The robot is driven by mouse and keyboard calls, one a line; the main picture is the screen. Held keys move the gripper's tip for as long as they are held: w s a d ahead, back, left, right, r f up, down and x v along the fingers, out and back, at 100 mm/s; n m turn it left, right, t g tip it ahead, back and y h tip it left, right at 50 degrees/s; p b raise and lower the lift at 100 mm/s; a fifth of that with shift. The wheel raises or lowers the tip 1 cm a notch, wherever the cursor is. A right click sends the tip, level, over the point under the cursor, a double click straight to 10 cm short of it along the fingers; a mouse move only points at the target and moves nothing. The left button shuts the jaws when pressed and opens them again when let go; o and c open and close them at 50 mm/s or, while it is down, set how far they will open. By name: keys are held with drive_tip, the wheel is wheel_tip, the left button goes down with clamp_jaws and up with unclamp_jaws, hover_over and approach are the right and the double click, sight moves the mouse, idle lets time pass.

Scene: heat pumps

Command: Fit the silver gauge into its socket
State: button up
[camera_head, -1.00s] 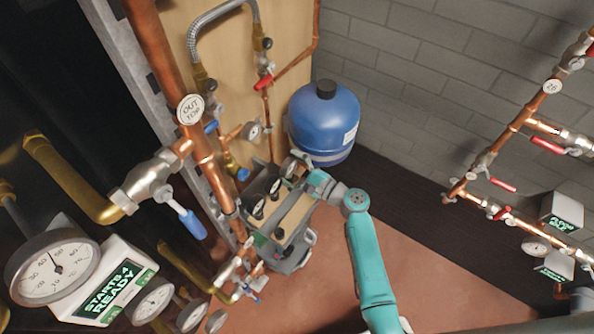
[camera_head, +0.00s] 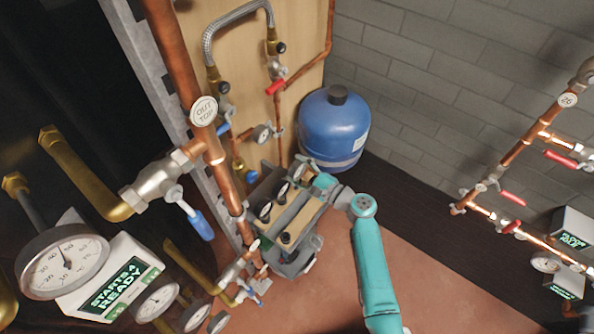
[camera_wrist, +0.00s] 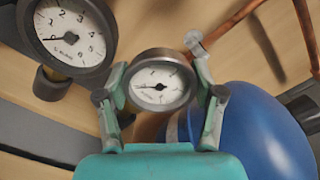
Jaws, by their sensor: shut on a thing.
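The silver gauge (camera_wrist: 160,83) is between the two teal and grey fingers of my gripper (camera_wrist: 159,92) in the wrist view, its white dial facing the camera. The fingers are shut on its sides. In the head view my gripper (camera_head: 322,184) is at the far right end of a grey rack, in front of a blue tank. The held gauge is hard to tell from the rack's gauges there. I cannot make out which fitting is its socket.
A larger dark-rimmed gauge (camera_wrist: 70,35) is close at upper left in the wrist view. The grey rack (camera_head: 305,218) holds several small gauges. The blue tank (camera_head: 333,128) stands behind. Copper pipes (camera_head: 160,45) and a wooden board (camera_head: 305,40) are at left.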

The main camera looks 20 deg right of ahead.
sight(300, 166)
drive_tip(key=shift+r, duration=1.6)
